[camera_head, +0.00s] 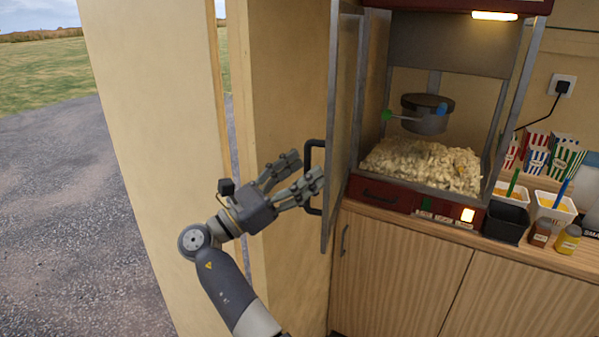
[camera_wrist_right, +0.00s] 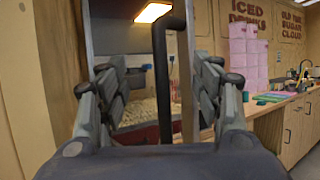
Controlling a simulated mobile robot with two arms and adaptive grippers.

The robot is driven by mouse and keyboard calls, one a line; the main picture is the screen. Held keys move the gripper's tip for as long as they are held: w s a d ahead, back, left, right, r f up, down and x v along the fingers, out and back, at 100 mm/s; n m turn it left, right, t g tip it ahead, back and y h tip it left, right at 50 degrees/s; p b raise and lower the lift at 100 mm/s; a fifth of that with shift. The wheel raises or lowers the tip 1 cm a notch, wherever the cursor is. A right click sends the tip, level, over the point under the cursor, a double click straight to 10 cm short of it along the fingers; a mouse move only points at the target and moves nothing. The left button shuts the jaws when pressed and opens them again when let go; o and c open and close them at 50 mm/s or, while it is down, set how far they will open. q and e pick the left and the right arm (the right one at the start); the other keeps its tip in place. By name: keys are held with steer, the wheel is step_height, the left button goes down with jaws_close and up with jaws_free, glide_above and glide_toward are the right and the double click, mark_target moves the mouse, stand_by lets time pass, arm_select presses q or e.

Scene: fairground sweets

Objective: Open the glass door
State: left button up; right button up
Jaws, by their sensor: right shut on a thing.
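The glass door (camera_head: 343,110) of the popcorn machine stands swung out from the cabinet's left side, seen nearly edge-on in the head view. Its black bar handle (camera_head: 308,153) is on the door's left face. My right gripper (camera_head: 304,172) is at this handle and shut on it. In the right wrist view the dark upright handle (camera_wrist_right: 161,80) stands between the two fingers; the exact contact is hard to see. The popcorn machine (camera_head: 455,50) is open at the front, with a heap of popcorn (camera_head: 425,163) and a hanging kettle (camera_head: 426,113) inside. My left gripper is not in view.
A wooden counter (camera_head: 400,265) carries the machine. Striped boxes (camera_head: 564,157), a black tub (camera_head: 506,222), white tubs and small jars stand right of it. A pale wall panel (camera_head: 150,100) is close to my right arm's left side.

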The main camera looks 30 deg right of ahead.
mark_target(337, 115)
steer(key=shift+w+d+f, duration=0.1)
steer(key=shift+w, duration=0.05)
steer(key=shift+c, duration=0.5)
steer(key=r, duration=0.9)
steer(key=shift+a+r, duration=0.3)
steer(key=shift+a, duration=0.05)
steer(key=shift+c, duration=0.6)
steer(key=shift+d+r, duration=0.3)
steer(key=shift+s+a, duration=0.2)
